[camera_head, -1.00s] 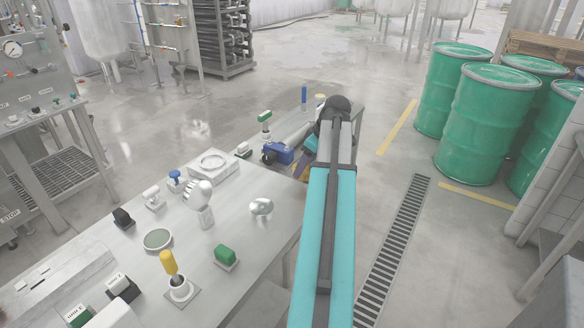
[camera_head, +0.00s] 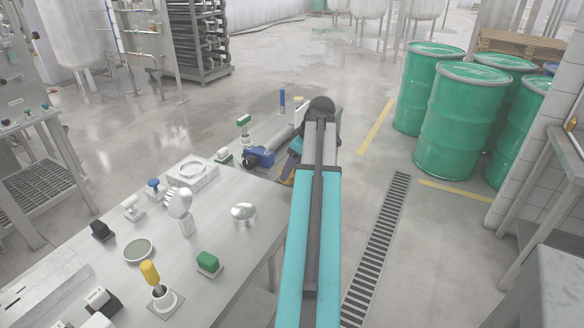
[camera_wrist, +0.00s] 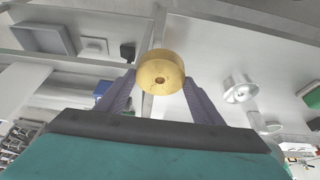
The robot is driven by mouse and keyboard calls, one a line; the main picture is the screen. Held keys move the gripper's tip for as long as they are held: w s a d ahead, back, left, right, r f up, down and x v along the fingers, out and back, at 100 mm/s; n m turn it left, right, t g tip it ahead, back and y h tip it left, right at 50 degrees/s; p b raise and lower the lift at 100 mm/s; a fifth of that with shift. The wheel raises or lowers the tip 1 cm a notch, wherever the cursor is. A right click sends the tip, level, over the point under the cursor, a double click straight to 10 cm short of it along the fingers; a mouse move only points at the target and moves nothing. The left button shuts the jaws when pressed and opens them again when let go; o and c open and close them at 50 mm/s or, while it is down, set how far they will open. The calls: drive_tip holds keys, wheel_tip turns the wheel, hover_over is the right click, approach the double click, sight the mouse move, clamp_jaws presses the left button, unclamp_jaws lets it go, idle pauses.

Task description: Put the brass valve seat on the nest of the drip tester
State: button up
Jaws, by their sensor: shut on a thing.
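The brass valve seat (camera_wrist: 160,70), a thick round gold-coloured disc with a small centre hole, shows in the wrist view between the two grey-purple fingers of my gripper (camera_wrist: 160,86). My gripper is shut on it. In the head view my arm reaches forward past the right edge of the table, and its end is mostly hidden behind the arm itself. I cannot tell which fixture is the drip tester.
Green drums (camera_head: 460,120) stand at the right. The floor around the drain grate (camera_head: 378,250) is clear.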

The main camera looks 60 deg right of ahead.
drive_tip(key=c, duration=0.5)
drive_tip(key=shift+w+r, duration=0.1)
